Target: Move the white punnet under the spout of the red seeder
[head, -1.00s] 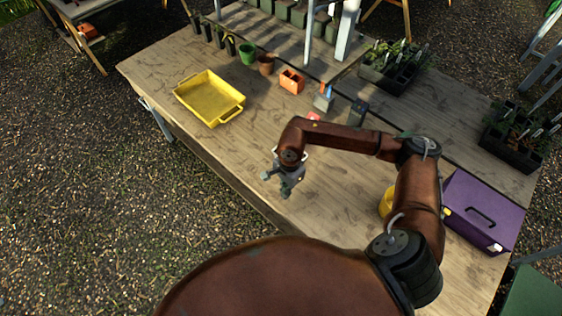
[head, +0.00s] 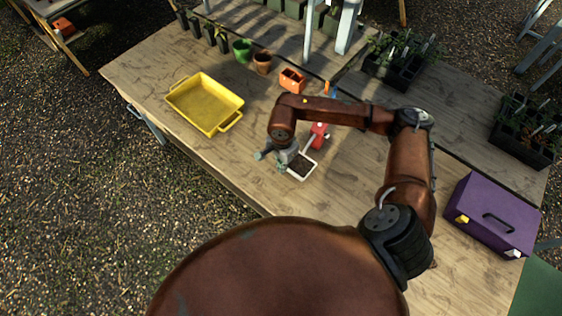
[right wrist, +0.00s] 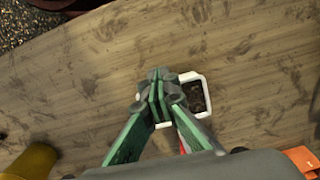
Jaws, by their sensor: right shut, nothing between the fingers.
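The white punnet (head: 309,172), filled with dark soil, stands on the table just right of my right gripper (head: 271,160). It also shows in the right wrist view (right wrist: 207,97), right beside the fingertips, partly covered by a finger. The red seeder (head: 319,131) stands just behind the punnet, with a pale bar sloping from it down to the punnet. My arm hides part of the seeder, so I cannot tell exactly where the spout ends. My right gripper's green fingers (right wrist: 158,88) are closed together and empty. My left gripper is out of view.
A yellow tray (head: 229,122) lies to the left. A purple box (head: 487,218) is at the right. The table's front left is clear.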

